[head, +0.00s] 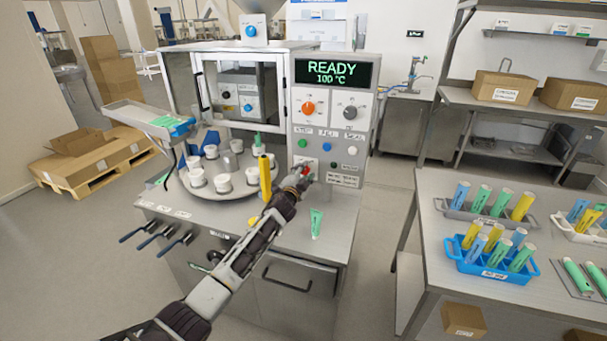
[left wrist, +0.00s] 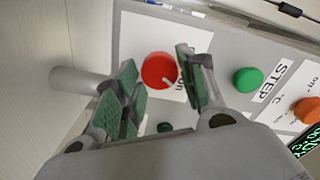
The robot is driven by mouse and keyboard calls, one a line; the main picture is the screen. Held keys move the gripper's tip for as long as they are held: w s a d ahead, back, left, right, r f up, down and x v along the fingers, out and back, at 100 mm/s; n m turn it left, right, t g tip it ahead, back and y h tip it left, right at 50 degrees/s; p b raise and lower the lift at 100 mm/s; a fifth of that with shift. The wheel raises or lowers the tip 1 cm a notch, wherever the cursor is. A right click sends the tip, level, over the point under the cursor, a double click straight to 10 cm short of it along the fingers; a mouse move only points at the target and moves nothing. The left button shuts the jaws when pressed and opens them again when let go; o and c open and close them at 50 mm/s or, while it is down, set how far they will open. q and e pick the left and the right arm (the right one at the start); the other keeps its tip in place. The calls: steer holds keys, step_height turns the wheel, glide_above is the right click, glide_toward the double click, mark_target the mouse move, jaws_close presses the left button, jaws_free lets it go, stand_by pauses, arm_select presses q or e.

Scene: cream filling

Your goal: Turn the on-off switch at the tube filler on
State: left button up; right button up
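The tube filler's grey control panel (head: 334,125) shows a lit display reading READY and 100 °C. The red round on-off switch (head: 306,170) sits low on its left, mostly hidden by my left gripper (head: 299,178) in the head view. In the left wrist view the red switch (left wrist: 159,70) is clear, with a short white mark pointing to its lower right. A label there is partly covered by a finger. My left gripper (left wrist: 157,88) is open, its green-padded fingers apart on either side of the switch in the picture; contact cannot be told. My right gripper is not in view.
Green (head: 303,143), blue (head: 327,147) and white (head: 352,151) buttons sit above the switch. The orange knob (head: 308,108) and grey knob (head: 350,113) are higher. A yellow tube (head: 265,177) stands left of my gripper.

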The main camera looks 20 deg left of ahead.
arm_select(q)
steer(key=shift+o, duration=1)
steer(key=s, duration=1.2)
steer(key=shift+a, duration=0.2)
stand_by(0.3)
